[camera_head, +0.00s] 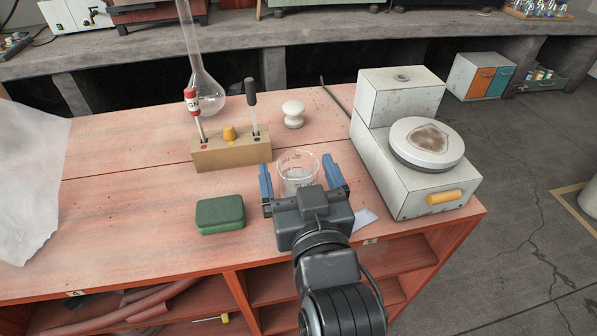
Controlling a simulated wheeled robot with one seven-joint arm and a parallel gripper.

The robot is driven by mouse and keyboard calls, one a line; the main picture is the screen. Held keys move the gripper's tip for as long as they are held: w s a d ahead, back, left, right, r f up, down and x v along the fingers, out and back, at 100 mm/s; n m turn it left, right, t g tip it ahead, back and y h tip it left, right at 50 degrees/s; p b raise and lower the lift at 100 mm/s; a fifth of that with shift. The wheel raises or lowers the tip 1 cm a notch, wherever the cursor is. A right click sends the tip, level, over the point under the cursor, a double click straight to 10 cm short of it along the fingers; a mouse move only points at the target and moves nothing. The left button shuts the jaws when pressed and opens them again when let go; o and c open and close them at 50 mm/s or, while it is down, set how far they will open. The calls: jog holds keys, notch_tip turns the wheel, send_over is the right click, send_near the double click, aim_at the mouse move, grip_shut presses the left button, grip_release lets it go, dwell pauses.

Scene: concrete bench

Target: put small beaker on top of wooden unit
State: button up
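The small beaker (298,167) is clear glass with dark markings. It appears upright over the reddish wooden unit (125,160), which has a flat plank top and open shelves below; I cannot tell whether its base touches the top, as my gripper hides its lower part. My gripper (296,163) has its blue fingers spread, one left and one right of the beaker, with a visible gap on the left and a narrower one on the right.
A small wooden tool stand (232,155), a tall glass flask (206,92) and a white knob (293,114) stand behind. A green box (220,214) is at left, a white hotplate device (398,160) at right. A pale sheet (30,170) covers the far left.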

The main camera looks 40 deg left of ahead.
jog(key=shift+r, duration=0.1)
jog(key=shift+s+d, duration=0.1)
jog(key=v, duration=1.1)
jog(key=shift+s+d+b, duration=0.25)
jog(key=shift+s+b, duration=0.05)
jog(key=s+d+f+m+t+h, duration=0.1)
jog(key=s+d+f+m+h, duration=0.15)
jog(key=d, duration=0.55)
jog(key=s+d+f+m+t+h, duration=0.1)
jog(key=d+f+h, duration=0.15)
jog(key=d, duration=0.45)
jog(key=s+d+f+m+t+h, duration=0.1)
jog(key=s+d+f+m+h, duration=0.15)
jog(key=d, duration=0.55)
jog(key=s+d+r+m+h, duration=0.1)
jog(key=s+d+m+h, duration=0.3)
jog(key=s+d, duration=0.7)
jog(key=s+h, duration=0.2)
jog(key=s, duration=0.1)
jog(key=shift+s, duration=0.25)
